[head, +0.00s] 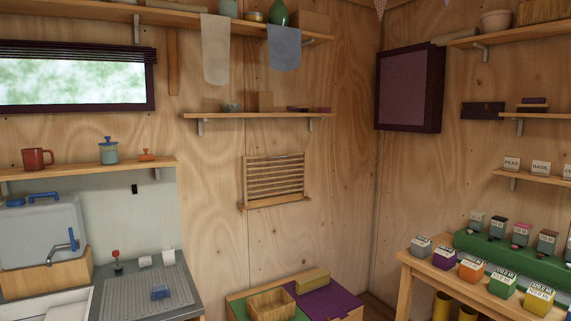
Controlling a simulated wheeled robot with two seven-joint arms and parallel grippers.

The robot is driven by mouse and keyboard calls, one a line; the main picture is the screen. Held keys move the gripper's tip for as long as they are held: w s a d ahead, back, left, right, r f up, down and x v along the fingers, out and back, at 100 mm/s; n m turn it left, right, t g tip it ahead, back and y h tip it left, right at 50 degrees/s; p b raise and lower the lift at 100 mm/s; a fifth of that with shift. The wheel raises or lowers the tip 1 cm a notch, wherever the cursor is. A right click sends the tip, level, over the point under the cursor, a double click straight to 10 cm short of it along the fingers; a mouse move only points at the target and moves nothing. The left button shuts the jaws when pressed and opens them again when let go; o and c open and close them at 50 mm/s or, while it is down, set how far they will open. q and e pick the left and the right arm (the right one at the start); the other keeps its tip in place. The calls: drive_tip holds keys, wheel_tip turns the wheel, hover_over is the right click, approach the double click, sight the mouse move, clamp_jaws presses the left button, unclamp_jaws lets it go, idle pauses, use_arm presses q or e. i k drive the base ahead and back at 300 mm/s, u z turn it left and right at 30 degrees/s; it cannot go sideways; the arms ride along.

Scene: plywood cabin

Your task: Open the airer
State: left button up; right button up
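A wooden slatted rack (274,178), which looks like the airer, is on the plywood wall in the middle of the head view. Its several horizontal slats lie in a frame that looks flat against the wall. A wooden ledge or bar (275,203) runs along its bottom edge. Nothing hangs on it. Neither of my grippers shows in the head view.
Above the rack is a shelf (255,115) with small items; two cloths hang from a higher shelf (170,15). Below stands a low chest (355,313) with a wooden box (271,304). A sink counter (188,305) is left, a table (430,272) with cartons right.

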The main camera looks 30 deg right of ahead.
sight(305, 184)
drive_tip(key=z, duration=0.9)
drive_tip(key=i, duration=1.1)
drive_tip(key=z, duration=0.7)
drive_tip(key=i, duration=1.55)
drive_tip(key=u, duration=1.4)
drive_tip(key=i, duration=0.75)
drive_tip(key=u, duration=0.85)
